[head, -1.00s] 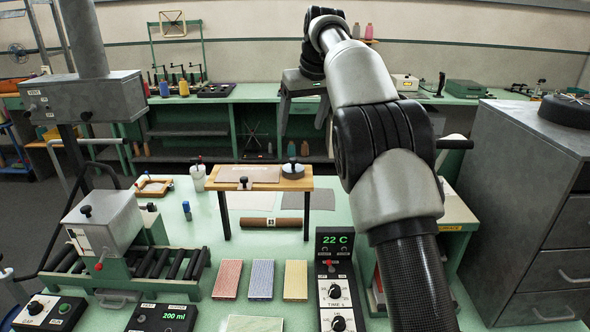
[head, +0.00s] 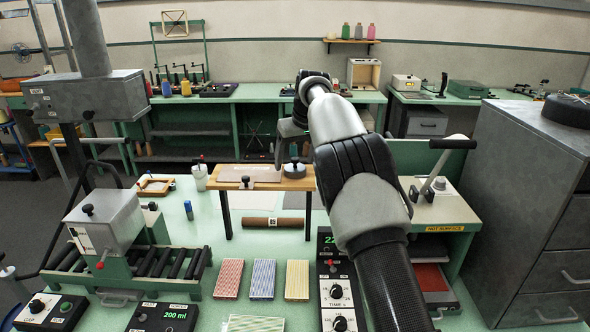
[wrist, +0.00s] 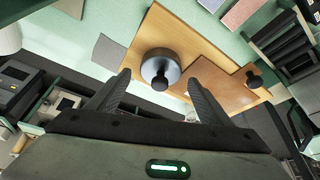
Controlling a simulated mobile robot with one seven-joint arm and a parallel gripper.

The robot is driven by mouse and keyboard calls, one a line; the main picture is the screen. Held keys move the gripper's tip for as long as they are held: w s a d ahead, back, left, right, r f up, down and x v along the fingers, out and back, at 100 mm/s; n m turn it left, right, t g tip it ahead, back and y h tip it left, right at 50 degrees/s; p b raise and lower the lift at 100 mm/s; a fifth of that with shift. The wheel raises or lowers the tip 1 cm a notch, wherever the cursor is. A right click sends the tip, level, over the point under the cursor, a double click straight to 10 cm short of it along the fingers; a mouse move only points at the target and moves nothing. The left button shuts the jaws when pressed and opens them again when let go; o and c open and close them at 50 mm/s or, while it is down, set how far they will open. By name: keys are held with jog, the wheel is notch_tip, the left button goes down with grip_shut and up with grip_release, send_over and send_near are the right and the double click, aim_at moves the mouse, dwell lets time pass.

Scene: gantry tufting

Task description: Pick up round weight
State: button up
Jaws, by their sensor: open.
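My gripper (wrist: 160,84) is open and empty. In the head view my gripper (head: 281,152) hangs just behind the weight, partly hidden by my arm.
A flat board with a knob (head: 250,175) lies on the same stand, left of the weight. A brown roll (head: 272,222) lies under the stand. A lever press (head: 440,195) stands to the right, and a white cup (head: 199,177) stands left of the stand.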

jog(key=shift+w+a+f, duration=0.1)
jog(key=shift+w+f, duration=0.1)
jog(key=shift+f, duration=0.25)
jog(key=shift+r, duration=0.15)
jog(key=c, duration=1.6)
